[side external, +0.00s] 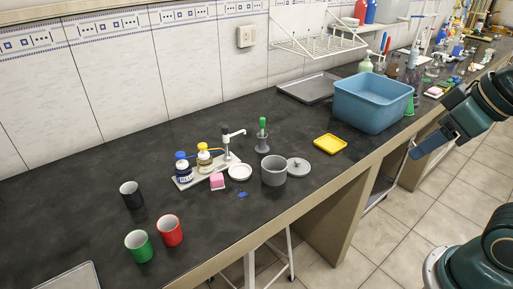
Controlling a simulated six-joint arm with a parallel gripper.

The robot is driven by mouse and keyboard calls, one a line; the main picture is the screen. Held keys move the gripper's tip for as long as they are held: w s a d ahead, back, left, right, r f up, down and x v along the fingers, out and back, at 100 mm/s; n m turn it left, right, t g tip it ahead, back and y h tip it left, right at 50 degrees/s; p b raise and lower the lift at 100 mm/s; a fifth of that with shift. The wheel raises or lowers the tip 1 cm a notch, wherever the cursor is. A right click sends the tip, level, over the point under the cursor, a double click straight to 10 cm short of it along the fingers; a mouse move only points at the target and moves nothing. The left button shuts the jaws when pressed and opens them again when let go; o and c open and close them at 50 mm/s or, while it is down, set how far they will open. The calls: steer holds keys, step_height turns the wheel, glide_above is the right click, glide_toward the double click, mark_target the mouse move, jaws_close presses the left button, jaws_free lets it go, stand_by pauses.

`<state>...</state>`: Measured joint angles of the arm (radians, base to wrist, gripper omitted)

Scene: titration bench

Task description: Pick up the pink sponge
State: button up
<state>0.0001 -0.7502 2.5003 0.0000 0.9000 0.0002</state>
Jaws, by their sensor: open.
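A small pink sponge (217,181) lies on the dark bench top (80,192), near the middle of the side external view. It sits beside the right front part of a pale tray that holds bottles, with a white dish just to its right. My gripper (415,151) is at the right of the view, off the front edge of the bench and far from the sponge. The gripper is open and I see nothing in it. The fingers show small and partly edge-on.
A grey pot (273,171), a white dish (240,172) and bottles (183,170) crowd the sponge. Red (169,231), green (138,246) and black (131,195) mugs stand left.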

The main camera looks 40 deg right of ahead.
steer(key=shift+o, duration=0.4)
steer(key=w+a+r+n+g+y, duration=0.1)
steer(key=w+a+n, duration=0.2)
steer(key=w, duration=0.8)
steer(key=w+a+r+n+g+y, duration=0.1)
steer(key=w+a+n, duration=0.3)
steer(key=w, duration=0.7)
steer(key=w+a+f+n+g+y, duration=0.1)
steer(key=w+a+f+n, duration=0.2)
steer(key=w+f, duration=0.5)
steer(key=w+a+f+n+y, duration=0.1)
steer(key=w+a+f+n, duration=0.2)
steer(key=w+a+f, duration=0.2)
steer(key=w+f, duration=0.2)
steer(key=w, duration=0.2)
steer(key=shift+w+f+n+g, duration=0.3)
steer(key=shift+f+g, duration=0.05)
steer(key=shift+g, duration=0.05)
steer(key=shift+a+f, duration=0.1)
steer(key=shift+a, duration=0.05)
glide_toward(216, 175)
steer(key=shift+x, duration=2.45)
